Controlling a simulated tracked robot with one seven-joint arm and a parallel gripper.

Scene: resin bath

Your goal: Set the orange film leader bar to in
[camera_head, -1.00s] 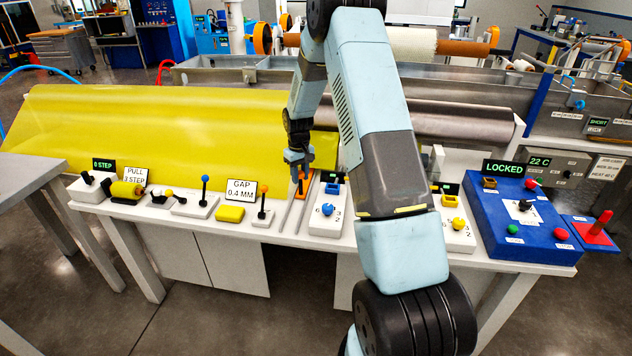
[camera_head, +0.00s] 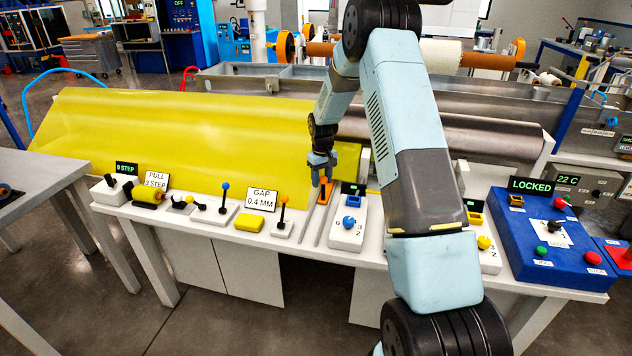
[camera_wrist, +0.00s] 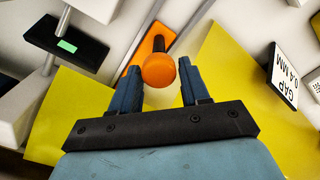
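The orange film leader bar (camera_head: 325,193) lies on the white bench between two thin grey rails. In the wrist view its orange plate (camera_wrist: 136,58) shows behind a dark stem and a round orange knob (camera_wrist: 159,72). My gripper (camera_head: 322,176) points down just above the bar. In the wrist view my gripper (camera_wrist: 160,74) is open, with one finger on each side of the knob and gaps visible on both sides. I cannot tell from these views how deep the knob sits between the fingers.
A yellow film sheet (camera_head: 200,140) slopes behind the bench. Left of the bar stand a lever with an orange knob (camera_head: 283,197) and a GAP 0.4 MM sign (camera_head: 261,199). Right of it is a white box with a blue knob (camera_head: 349,221). A blue panel (camera_head: 550,240) reads LOCKED.

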